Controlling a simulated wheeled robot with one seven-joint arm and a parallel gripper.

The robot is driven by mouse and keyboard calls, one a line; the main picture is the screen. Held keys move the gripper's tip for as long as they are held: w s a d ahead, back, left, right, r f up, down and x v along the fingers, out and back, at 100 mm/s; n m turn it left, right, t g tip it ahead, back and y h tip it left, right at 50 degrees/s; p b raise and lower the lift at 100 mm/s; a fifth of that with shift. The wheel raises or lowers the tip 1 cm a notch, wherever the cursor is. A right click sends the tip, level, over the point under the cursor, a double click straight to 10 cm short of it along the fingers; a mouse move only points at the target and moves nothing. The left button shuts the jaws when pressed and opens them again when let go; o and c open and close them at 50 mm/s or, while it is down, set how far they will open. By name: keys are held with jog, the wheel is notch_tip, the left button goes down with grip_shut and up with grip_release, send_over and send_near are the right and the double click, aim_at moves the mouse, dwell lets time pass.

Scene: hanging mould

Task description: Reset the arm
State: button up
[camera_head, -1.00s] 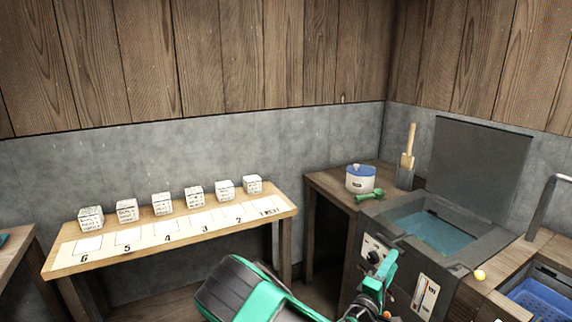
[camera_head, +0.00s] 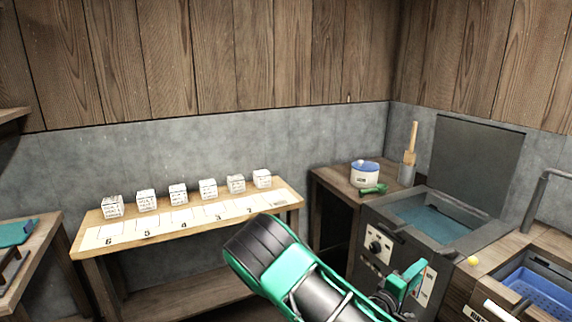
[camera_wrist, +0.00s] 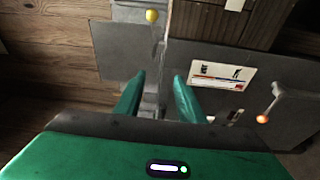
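My arm, green and black, reaches in from the bottom of the head view. My gripper (camera_wrist: 160,98) shows in the wrist view as two green fingers standing apart with nothing between them. In the head view a green end part of my arm (camera_head: 408,285) is in front of the grey machine with the water basin (camera_head: 432,212). The fingertips cannot be made out clearly there. In the wrist view the fingers point past the machine's front panel (camera_wrist: 222,75), which carries a label and an orange-tipped lever (camera_wrist: 263,118).
A narrow bench (camera_head: 95,240) along the wall holds several white printed blocks (camera_head: 178,194) above numbered spaces. A side table carries a blue-lidded white pot (camera_head: 364,174) and a green tool (camera_head: 373,189). A blue tray (camera_head: 540,290) sits at the right. A yellow ball (camera_head: 473,260) is near the machine.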

jog(key=s+d+f+m+g+y, duration=0.25)
jog(key=s+m+g+y, duration=0.35)
jog(key=s+m+g, duration=0.3)
jog(key=s+a+r+n+t+y, duration=0.1)
jog(key=s+a+r+y, duration=0.35)
jog(key=r, duration=0.55)
jog(key=s+a+r+n+t+y, duration=0.1)
jog(key=s+a+r+y, duration=0.4)
jog(key=r, duration=0.4)
jog(key=s+d+m+g, duration=0.2)
jog(key=s+d, duration=0.3)
jog(key=s, duration=0.3)
jog(key=s+d+f+m+g, duration=0.1)
jog(key=s+d+m, duration=0.3)
jog(key=s, duration=0.4)
jog(key=shift+s+d+f+g+h, duration=0.25)
jog(key=shift+d+f+g+h, duration=0.1)
jog(key=shift+d+g, duration=0.15)
jog(key=shift+c, duration=0.6)
jog(key=shift+a, duration=0.1)
